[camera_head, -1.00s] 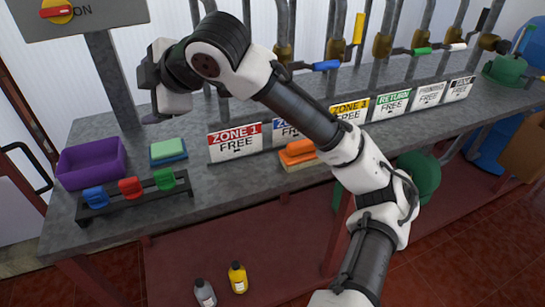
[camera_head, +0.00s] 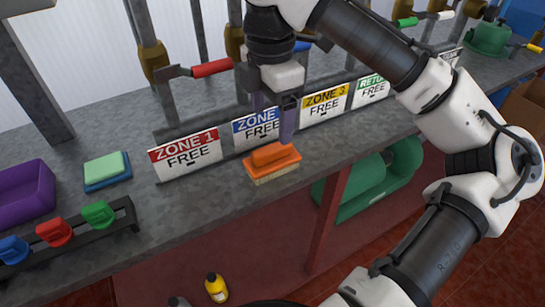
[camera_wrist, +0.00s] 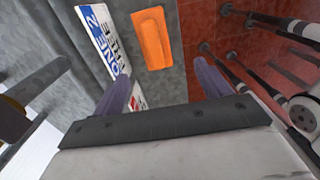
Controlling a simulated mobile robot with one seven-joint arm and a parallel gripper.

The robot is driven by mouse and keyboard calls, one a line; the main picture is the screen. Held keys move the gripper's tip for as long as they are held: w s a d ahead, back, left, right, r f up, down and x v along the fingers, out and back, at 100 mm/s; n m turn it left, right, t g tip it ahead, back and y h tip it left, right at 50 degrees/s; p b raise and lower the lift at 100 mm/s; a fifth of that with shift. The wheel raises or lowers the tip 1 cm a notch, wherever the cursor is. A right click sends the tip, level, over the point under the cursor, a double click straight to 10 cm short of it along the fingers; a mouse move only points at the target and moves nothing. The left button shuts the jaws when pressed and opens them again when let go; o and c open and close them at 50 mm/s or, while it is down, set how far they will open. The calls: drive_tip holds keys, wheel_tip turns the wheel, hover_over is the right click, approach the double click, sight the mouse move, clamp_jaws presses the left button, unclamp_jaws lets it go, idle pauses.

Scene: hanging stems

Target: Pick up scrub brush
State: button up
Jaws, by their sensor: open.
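The scrub brush (camera_head: 271,163) has an orange back and handle with pale bristles. It lies bristles down near the front edge of the grey bench, in front of the Zone 2 sign. In the wrist view the orange brush (camera_wrist: 152,38) shows from above, beyond and between the fingers. My gripper (camera_head: 272,122) points down above the brush, apart from it, just in front of the signs. It is open and empty, with its two purple fingers spread, as the wrist view also shows (camera_wrist: 160,85).
Zone signs (camera_head: 186,154) stand in a row behind the brush. Pipes with valve handles (camera_head: 211,68) rise behind them. A green sponge (camera_head: 105,166), a purple bin (camera_head: 22,192) and a rack of coloured clips (camera_head: 54,232) are at left. The bench's front edge is close to the brush.

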sight(273, 147)
wheel_tip(273, 147, down, 5)
drive_tip(key=shift+r, duration=0.15)
drive_tip(key=shift+w+d+f, duration=0.1)
drive_tip(key=shift+w+f, duration=0.1)
drive_tip(key=shift+f, duration=0.7)
drive_tip(key=shift+w+f, duration=0.2)
drive_tip(key=shift+f, duration=0.65)
drive_tip(key=shift+w+d+f, duration=0.1)
drive_tip(key=shift+w+f, duration=0.1)
drive_tip(key=shift+f, duration=0.7)
drive_tip(key=c, duration=1.1)
